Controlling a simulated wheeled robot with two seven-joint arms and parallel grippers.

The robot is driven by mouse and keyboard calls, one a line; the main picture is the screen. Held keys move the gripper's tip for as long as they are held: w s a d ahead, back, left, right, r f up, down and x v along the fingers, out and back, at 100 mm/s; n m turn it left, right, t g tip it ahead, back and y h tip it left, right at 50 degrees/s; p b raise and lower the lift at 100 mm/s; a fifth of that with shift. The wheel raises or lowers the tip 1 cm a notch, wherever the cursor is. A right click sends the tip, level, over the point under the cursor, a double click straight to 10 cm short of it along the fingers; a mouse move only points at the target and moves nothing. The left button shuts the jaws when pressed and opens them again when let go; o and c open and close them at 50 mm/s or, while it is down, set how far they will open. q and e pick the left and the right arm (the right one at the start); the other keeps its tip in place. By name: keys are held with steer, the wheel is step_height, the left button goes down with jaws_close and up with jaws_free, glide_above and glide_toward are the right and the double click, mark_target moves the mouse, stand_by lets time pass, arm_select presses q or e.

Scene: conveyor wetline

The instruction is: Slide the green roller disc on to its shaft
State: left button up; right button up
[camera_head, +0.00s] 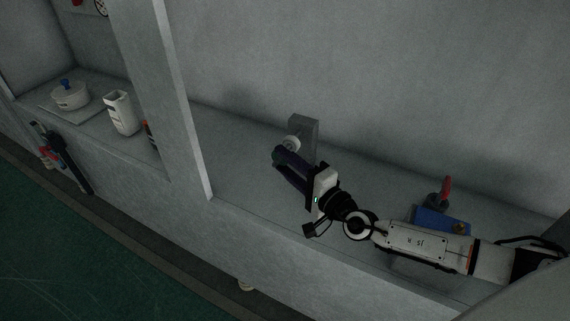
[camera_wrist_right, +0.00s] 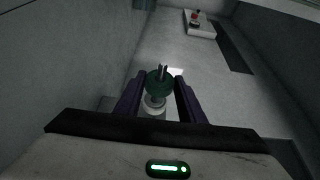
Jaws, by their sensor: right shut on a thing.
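My right gripper (camera_head: 280,157) reaches in from the lower right of the head view, its purple fingers at the front of a grey upright block (camera_head: 304,126). It is shut on the green roller disc (camera_wrist_right: 154,88), which sits between the fingertips in the right wrist view. In the head view the disc is mostly hidden by the fingers. A pale round part (camera_head: 291,143) shows on the block beside the fingertips. In the wrist view a grey pin (camera_wrist_right: 163,70) shows at the disc's far side and a pale round part (camera_wrist_right: 154,106) below it. I cannot tell whether the disc is around the shaft. My left gripper is out of view.
A blue block with a red-handled part (camera_head: 445,190) lies behind my right forearm. A grey post (camera_head: 165,100) stands left of the work bay. The ledge between post and block is clear.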

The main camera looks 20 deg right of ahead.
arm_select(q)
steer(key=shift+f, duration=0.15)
arm_select(e)
steer(key=shift+w+d, duration=0.2)
steer(key=shift+d, duration=0.05)
steer(key=o, duration=1.1)
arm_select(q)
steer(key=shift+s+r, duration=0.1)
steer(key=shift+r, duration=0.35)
arm_select(e)
steer(key=v, duration=1)
steer(key=shift+s, duration=0.15)
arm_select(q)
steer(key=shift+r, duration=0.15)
